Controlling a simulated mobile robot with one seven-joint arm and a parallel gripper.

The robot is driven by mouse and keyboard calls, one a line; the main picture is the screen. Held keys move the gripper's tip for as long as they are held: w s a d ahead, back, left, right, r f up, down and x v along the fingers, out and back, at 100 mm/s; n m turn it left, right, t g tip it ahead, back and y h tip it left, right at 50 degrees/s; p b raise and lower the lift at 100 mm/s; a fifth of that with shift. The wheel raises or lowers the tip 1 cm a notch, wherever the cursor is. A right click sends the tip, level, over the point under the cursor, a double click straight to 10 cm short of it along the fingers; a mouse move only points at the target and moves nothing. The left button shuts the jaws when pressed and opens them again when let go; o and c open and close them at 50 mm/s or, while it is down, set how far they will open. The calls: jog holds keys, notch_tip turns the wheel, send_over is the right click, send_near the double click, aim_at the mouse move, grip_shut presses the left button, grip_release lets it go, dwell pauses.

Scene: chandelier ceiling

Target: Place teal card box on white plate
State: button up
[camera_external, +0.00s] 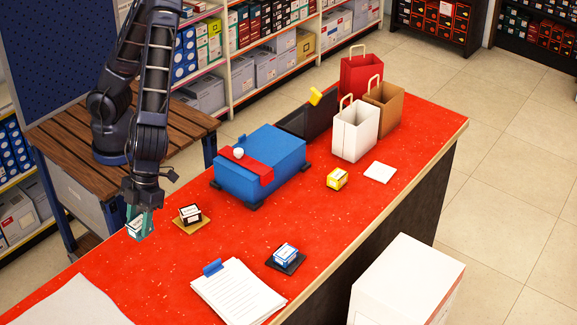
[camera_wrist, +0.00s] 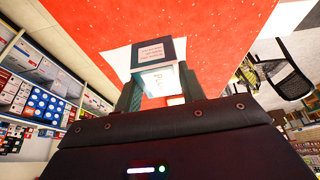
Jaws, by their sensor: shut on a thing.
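My gripper (camera_external: 141,216) is at the left end of the red counter, pointing down and shut on the teal card box (camera_external: 135,229). The box has teal sides and a white label. In the wrist view the box (camera_wrist: 151,53) sits between the fingers with its printed face showing. I cannot tell whether its bottom touches the counter. The white plate (camera_external: 380,172) is a flat, empty white square towards the far right of the counter, well away from my gripper.
A black-and-white box (camera_external: 190,214) on a tan plate and a blue box (camera_external: 286,252) on a black plate lie nearby. A blue case (camera_external: 262,163) stands mid-counter. A yellow box (camera_external: 337,179) is beside the white plate; paper bags (camera_external: 353,128) stand behind. A clipboard (camera_external: 238,291) lies in front.

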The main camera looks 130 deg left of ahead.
jog(key=w+a+f+n+t+y, duration=0.1)
jog(key=w+a+n, duration=0.3)
jog(key=w+a, duration=0.5)
jog(key=w+a+f+n+t+y, duration=0.15)
jog(key=w+a+n, duration=0.4)
jog(key=a, duration=0.85)
jog(key=w+a+f+n+t+y, duration=0.1)
jog(key=w+a+n, duration=0.3)
jog(key=w+a, duration=0.55)
notch_tip(320, 180, up, 4)
jog(key=f+n+y, duration=0.1)
jog(key=n+y, duration=0.3)
jog(key=n, duration=0.9)
send_over(385, 171)
jog(key=s, duration=0.1)
jog(key=shift+g, duration=0.35)
jog(key=f, duration=1.2)
jog(key=d+f, duration=0.1)
jog(key=f, duration=0.5)
jog(key=shift+s+f, duration=0.1)
jog(key=shift+f, duration=0.15)
jog(key=o, duration=0.6)
jog(key=shift+f, duration=0.15)
jog(key=shift+c, duration=0.2)
jog(key=o, duration=0.4)
